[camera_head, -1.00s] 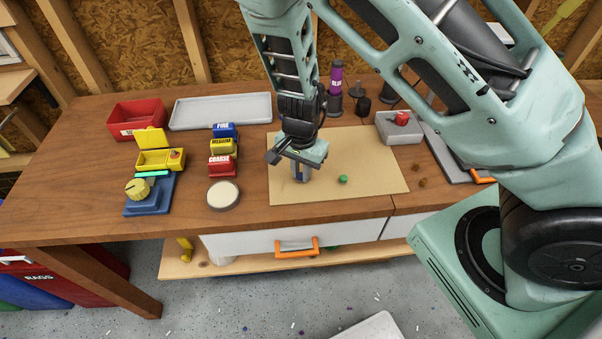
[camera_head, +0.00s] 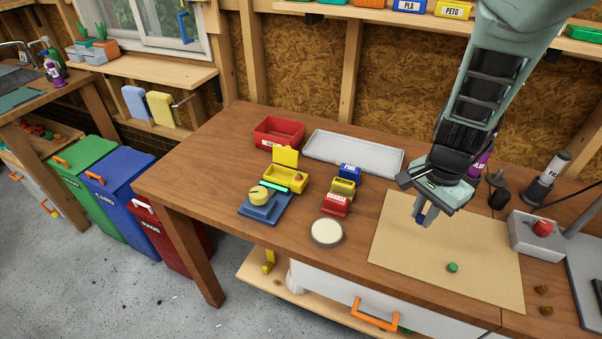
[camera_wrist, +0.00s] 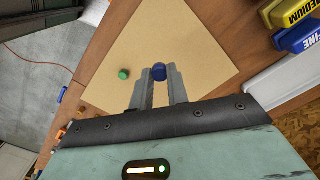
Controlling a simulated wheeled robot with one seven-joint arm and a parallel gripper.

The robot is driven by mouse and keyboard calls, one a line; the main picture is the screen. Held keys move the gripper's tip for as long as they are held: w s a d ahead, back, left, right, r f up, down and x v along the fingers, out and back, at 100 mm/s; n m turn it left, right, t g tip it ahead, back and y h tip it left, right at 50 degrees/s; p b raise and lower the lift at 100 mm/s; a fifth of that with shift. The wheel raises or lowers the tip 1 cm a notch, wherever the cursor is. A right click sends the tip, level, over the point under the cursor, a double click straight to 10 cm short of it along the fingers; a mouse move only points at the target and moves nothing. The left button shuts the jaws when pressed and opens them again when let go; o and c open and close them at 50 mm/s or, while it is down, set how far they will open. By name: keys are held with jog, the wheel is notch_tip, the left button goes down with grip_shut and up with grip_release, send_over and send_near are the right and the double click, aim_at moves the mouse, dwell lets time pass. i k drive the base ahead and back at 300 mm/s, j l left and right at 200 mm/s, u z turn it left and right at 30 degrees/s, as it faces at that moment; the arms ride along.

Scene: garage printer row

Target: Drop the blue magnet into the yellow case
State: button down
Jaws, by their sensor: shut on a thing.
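My gripper (camera_head: 425,215) is shut on a blue magnet, held above the tan mat. The blue magnet (camera_wrist: 158,71) sits between the fingertips in the wrist view. The yellow case (camera_head: 287,177) is left of my gripper on the bench, with its lid standing open at the back. A bright green strip lies along its front edge, and a small red-orange spot shows at its right side. A green magnet-like piece (camera_head: 452,267) lies on the mat (camera_head: 400,250), apart from my gripper.
Fine, medium and coarse blocks (camera_head: 343,187) stand between my gripper and the case. A red-button box (camera_head: 537,236) is at right.

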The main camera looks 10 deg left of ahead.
aim_at(287, 179)
jog(key=i+j, duration=0.15)
jog(key=j, duration=0.25)
jog(key=i+j+z, duration=0.1)
jog(key=j, duration=0.25)
jog(key=i+j, duration=0.2)
jog(key=j, duration=0.2)
jog(key=i+j+z, duration=0.1)
jog(key=j, duration=0.3)
jog(key=i+j, duration=0.15)
jog(key=j, duration=0.25)
